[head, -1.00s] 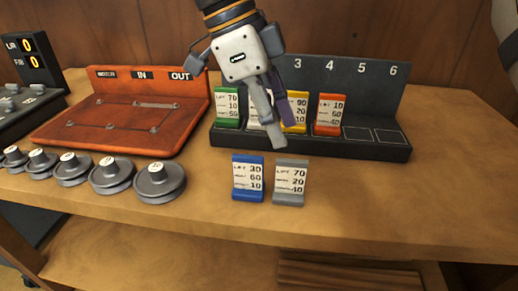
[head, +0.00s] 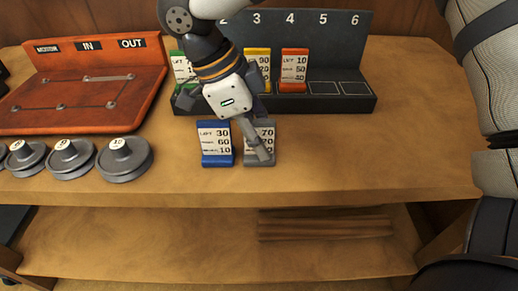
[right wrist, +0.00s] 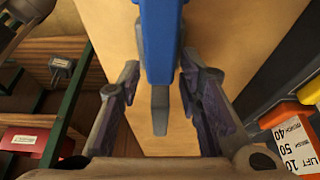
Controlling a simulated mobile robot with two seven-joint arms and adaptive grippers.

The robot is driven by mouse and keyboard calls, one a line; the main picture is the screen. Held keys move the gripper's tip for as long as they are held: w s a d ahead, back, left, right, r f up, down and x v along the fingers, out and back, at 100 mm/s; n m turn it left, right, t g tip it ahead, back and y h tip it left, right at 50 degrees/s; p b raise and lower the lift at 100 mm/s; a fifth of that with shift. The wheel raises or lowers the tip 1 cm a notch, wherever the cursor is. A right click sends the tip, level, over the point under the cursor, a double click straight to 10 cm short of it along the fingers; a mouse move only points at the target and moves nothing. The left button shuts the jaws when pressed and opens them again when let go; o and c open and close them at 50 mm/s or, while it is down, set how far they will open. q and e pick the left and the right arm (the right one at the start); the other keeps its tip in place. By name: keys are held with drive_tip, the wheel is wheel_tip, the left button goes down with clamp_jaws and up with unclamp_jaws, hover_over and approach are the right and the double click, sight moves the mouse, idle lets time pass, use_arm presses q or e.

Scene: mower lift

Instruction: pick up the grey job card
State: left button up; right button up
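The grey job card (head: 262,130) stands on the table just right of the blue card (head: 216,143). Its face reads 70, 20 and 40 and is partly covered by a finger. My left gripper is not in view.
Behind stands a dark numbered rack (head: 345,102) holding green, yellow (head: 258,68) and orange (head: 294,70) cards; slots 5 and 6 are empty. An orange-red panel (head: 75,115) and several grey weights (head: 124,158) are on the left. The table's right side is clear.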

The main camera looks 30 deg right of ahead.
clamp_jaws()
drive_tip(key=shift+r, duration=0.1)
